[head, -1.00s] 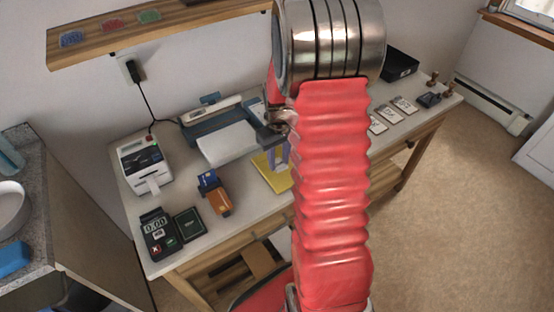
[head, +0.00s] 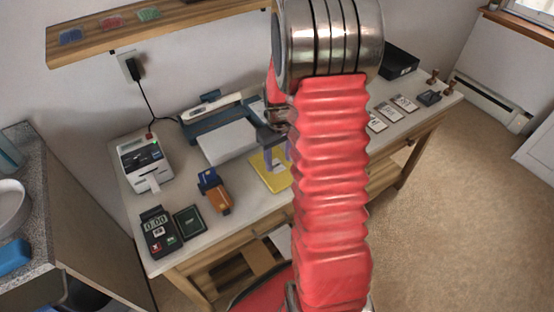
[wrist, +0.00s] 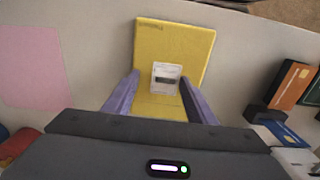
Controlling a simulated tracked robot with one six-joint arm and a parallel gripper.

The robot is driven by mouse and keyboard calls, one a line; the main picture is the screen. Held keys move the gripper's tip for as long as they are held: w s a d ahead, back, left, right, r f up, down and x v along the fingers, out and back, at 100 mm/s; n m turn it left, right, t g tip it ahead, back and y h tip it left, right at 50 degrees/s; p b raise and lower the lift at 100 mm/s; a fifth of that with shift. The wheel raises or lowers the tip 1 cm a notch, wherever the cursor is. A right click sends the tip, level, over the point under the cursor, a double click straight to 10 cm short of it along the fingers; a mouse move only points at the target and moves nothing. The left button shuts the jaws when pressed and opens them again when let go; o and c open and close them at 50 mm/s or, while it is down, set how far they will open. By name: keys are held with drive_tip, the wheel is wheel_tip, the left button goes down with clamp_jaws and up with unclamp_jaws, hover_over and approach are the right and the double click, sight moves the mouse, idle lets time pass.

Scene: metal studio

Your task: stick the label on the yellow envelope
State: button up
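The yellow envelope (head: 268,172) lies flat on the desk, partly behind my arm in the head view. In the wrist view the envelope (wrist: 200,45) lies under and ahead of my gripper. A small white label (wrist: 166,72) with a dark strip appears to lie on the envelope, between my two purple fingers. My gripper (wrist: 158,78) is open, its fingers spread on either side of the label. The right fingertip is close to the label's edge; I cannot tell whether it touches. In the head view my gripper (head: 279,155) is over the envelope.
A label printer (head: 143,158) with a white slip at its front stands at the desk's left. An orange card holder (head: 216,195) and a payment terminal (head: 158,232) are in front. A blue paper trimmer (head: 222,118) stands behind. A pink sheet (wrist: 30,68) shows in the wrist view.

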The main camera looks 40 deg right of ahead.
drive_tip(key=shift+r, duration=0.1)
wheel_tip(320, 180, up, 14)
drive_tip(key=shift+f, duration=0.2)
idle(0.6)
drive_tip(key=shift+c, duration=0.3)
clamp_jaws()
idle(1.0)
drive_tip(key=shift+f, duration=0.2)
drive_tip(key=shift+w+a+f, duration=0.1)
drive_tip(key=shift+a+f, duration=0.05)
drive_tip(key=shift+f, duration=1.3)
drive_tip(key=shift+s+a+f, duration=0.1)
drive_tip(key=shift+a+f, duration=0.1)
drive_tip(key=shift+f, duration=1.25)
drive_tip(key=shift+w+a+f, duration=0.1)
drive_tip(key=shift+a+f, duration=0.05)
drive_tip(key=shift+f, duration=1.3)
drive_tip(key=shift+f, duration=2.3)
